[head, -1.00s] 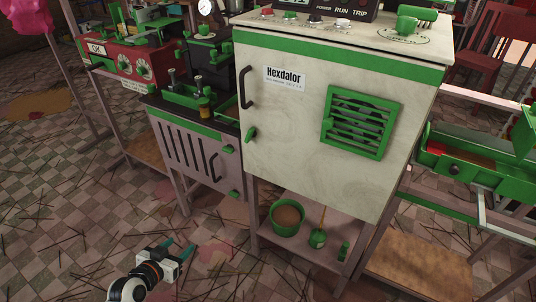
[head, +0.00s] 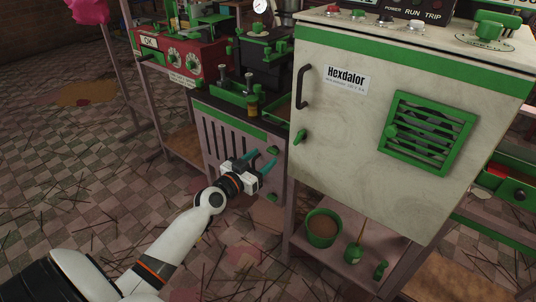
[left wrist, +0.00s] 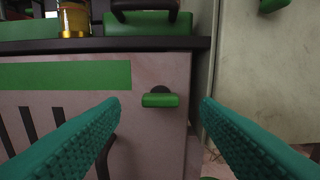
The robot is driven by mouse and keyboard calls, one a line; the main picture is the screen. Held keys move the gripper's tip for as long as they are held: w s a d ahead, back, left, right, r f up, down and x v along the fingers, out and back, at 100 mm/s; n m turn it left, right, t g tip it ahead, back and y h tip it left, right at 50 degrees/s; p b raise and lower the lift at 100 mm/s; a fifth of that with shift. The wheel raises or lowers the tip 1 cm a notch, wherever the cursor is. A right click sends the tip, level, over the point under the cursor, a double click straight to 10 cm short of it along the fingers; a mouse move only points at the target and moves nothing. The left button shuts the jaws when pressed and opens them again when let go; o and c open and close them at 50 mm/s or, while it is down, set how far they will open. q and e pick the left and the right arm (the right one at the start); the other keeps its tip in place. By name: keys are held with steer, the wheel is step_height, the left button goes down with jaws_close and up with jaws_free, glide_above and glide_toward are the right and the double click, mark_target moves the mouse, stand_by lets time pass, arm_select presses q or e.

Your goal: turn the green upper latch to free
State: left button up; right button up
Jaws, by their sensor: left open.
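The green upper latch (left wrist: 160,100) lies horizontal on a dark round pivot, near the right edge of the slatted cabinet door. My left gripper (head: 263,159) has teal fingers and is open in front of this door. In the left wrist view, the latch shows between the two spread fingertips, with clear gaps on both sides. I see no contact with it. In the head view, the latch is hard to separate from the fingers. A lower green latch (head: 272,197) sits on the same door. My right gripper is not in view.
The tall cream cabinet (head: 345,130) stands just right, with its own green latch (head: 300,136) and black handle (head: 302,88). A dark ledge (left wrist: 120,43) overhangs the slatted door. A green pot (head: 322,232) stands on the low shelf. The floor at left is open.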

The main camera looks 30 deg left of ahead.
mark_target(271, 152)
arm_select(q)
steer(key=shift+w+d, duration=0.15)
steer(key=shift+w, duration=1.5)
steer(key=c, duration=1)
